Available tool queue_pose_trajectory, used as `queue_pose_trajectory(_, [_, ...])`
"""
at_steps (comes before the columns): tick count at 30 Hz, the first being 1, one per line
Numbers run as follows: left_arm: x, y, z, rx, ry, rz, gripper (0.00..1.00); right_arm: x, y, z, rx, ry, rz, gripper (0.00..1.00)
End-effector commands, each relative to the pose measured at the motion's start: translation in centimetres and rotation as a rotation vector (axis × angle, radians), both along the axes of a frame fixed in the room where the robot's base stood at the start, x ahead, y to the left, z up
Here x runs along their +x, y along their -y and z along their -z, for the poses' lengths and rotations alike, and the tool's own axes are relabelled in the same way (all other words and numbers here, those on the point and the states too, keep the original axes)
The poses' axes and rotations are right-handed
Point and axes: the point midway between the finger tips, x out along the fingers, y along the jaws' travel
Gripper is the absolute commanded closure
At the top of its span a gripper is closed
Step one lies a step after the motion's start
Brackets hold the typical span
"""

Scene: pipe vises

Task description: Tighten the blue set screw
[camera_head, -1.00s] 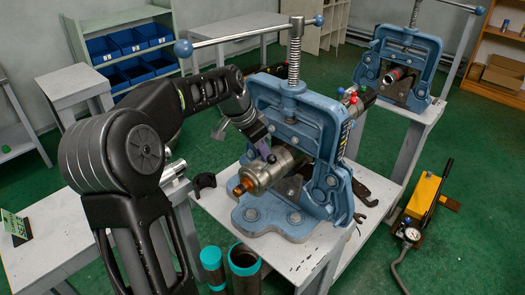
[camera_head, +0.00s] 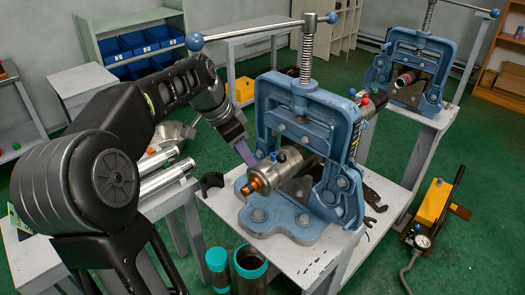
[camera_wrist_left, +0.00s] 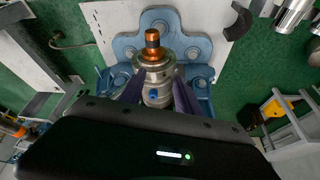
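A metal cylinder fitting with a copper tip (camera_head: 257,180) is held in the near blue pipe vise (camera_head: 301,112). In the left wrist view the blue set screw (camera_wrist_left: 153,96) shows on the fitting, between my fingers. My left gripper (camera_head: 246,153) has purple fingers and is just left of the fitting. In the wrist view the left gripper (camera_wrist_left: 158,92) is open, one finger on each side of the fitting; contact is not clear. My right gripper is not in view.
The vise stands on a grey table (camera_head: 300,262) with a black curved piece (camera_head: 211,183) and wrenches (camera_head: 372,196). A long vise handle (camera_head: 262,32) crosses above. Teal-capped pipes (camera_head: 250,264) stand in front. A second vise (camera_head: 410,66) and a yellow pump (camera_head: 433,202) are right.

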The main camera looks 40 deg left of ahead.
Motion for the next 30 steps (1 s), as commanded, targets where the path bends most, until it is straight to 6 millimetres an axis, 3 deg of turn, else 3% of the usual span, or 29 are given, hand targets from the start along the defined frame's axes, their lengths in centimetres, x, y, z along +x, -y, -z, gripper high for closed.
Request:
queue_pose_trajectory(3, [-2.3, -0.8, 0.2, 0.000, 0.001, -0.004, 0.60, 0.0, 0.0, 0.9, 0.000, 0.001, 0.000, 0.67])
queue_pose_trajectory(9, [-4.2, -1.5, 0.1, -0.001, 0.000, -0.001, 0.60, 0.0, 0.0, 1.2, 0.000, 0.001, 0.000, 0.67])
queue_pose_trajectory(30, [-4.4, -1.6, 0.0, -0.001, -0.001, 0.000, 0.60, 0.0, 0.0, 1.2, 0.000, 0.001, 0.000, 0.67])
